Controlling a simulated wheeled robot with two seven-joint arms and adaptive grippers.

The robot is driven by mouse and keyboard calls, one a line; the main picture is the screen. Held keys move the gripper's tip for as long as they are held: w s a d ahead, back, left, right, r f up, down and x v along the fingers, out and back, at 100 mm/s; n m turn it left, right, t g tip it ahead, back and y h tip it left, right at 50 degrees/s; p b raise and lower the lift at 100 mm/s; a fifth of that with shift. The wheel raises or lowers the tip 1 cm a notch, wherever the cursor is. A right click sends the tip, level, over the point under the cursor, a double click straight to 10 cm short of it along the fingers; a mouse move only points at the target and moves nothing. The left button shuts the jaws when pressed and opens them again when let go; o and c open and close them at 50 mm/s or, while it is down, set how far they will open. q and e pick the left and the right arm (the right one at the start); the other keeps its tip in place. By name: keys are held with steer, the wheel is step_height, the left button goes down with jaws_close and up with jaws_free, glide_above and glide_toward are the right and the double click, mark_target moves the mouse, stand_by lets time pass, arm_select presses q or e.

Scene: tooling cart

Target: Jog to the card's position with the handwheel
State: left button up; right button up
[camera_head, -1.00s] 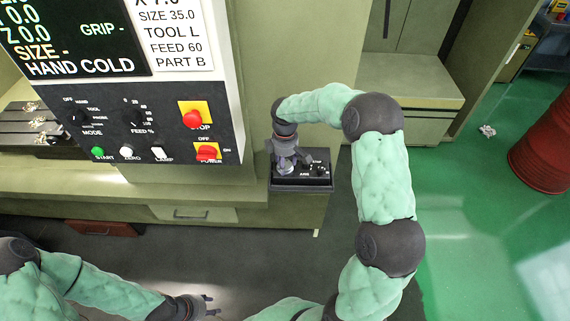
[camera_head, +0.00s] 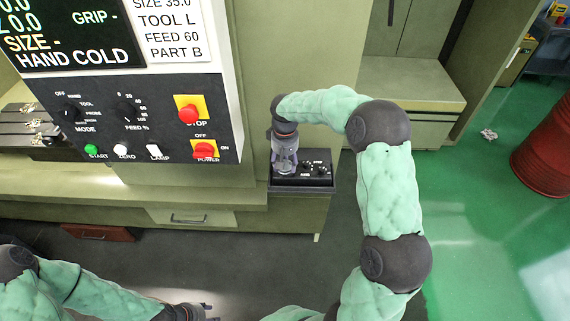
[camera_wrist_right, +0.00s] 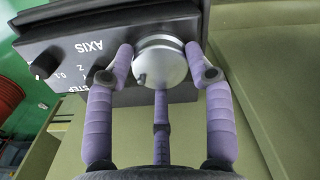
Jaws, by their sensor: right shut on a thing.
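The handwheel (camera_wrist_right: 160,62) is a silver round knob with a small crank pin on the black pendant box (camera_head: 318,178). The pendant also carries AXIS and STEP knobs, seen upside down in the right wrist view. My right gripper (camera_head: 286,168) is over the pendant's left part; its purple fingers (camera_wrist_right: 160,75) are closed around the handwheel. In the head view the gripper hides the wheel. The white card (camera_head: 175,30) reads SIZE 35.0, TOOL L, FEED 60, PART B; its top is cut off. The black display (camera_head: 70,30) shows Z 0.0 and HAND COLD. My left gripper (camera_head: 208,311) is at the bottom edge, partly cut off.
The control panel (camera_head: 140,120) has mode and feed dials, buttons, a red STOP button (camera_head: 188,112) and a red POWER switch (camera_head: 205,150). A red barrel (camera_head: 545,150) stands far right on green floor. A drawer sits below the machine ledge.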

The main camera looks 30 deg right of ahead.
steer(key=m+b, duration=0.1)
steer(key=m, duration=0.4)
steer(key=shift+f+m, duration=0.15)
steer(key=shift+m, duration=0.15)
steer(key=shift+m+b, duration=0.6)
steer(key=shift+m, duration=1.5)
steer(key=o, duration=1.2)
steer(key=shift+d, duration=0.1)
steer(key=shift+c, duration=0.2)
steer(key=shift+r, duration=0.2)
step_height(320, 180, up, 12)
steer(key=shift+f, duration=0.2)
